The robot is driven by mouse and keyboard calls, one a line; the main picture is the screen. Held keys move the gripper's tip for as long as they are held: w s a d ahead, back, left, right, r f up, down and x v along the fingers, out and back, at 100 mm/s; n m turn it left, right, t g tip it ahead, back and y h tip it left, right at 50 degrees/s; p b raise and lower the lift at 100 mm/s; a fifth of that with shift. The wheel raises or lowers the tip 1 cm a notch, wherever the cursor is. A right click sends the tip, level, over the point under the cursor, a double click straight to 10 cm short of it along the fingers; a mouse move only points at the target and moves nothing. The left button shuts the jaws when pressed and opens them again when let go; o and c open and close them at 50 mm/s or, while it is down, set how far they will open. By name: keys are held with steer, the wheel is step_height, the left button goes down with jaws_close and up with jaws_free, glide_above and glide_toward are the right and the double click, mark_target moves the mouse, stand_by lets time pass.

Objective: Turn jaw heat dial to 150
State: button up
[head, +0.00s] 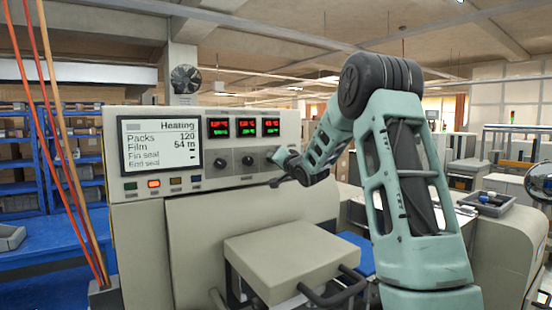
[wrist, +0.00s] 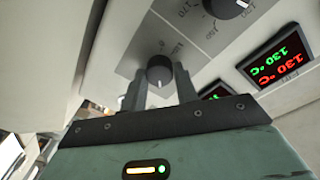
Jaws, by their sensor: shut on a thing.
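My gripper (wrist: 160,80) is shut on a small black dial (wrist: 158,66) on the machine's grey panel, with one finger on each side of it. In the head view my gripper (head: 276,166) is at the rightmost dial position, and that dial is hidden behind it. The dial has scale marks around it, and its pointer is hard to read. The display beside it (wrist: 215,91) is mostly hidden by my gripper. Which dial is labelled jaw heat cannot be read.
A neighbouring dial (wrist: 227,5) and a display reading 130 °C in green and red (wrist: 278,64) are close by. The panel screen (head: 160,146) shows Heating, Packs 120, Film 54 m. A beige box-shaped cover (head: 290,250) juts out below the panel.

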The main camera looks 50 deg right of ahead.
steer(key=shift+f+m, duration=0.2)
steer(key=shift+m, duration=0.1)
steer(key=o, duration=1)
steer(key=shift+c, duration=0.2)
steer(key=shift+r, duration=0.1)
steer(key=b+v, duration=0.4)
steer(key=v, duration=1.3)
steer(key=shift+s+b, duration=0.25)
steer(key=shift+b, duration=0.1)
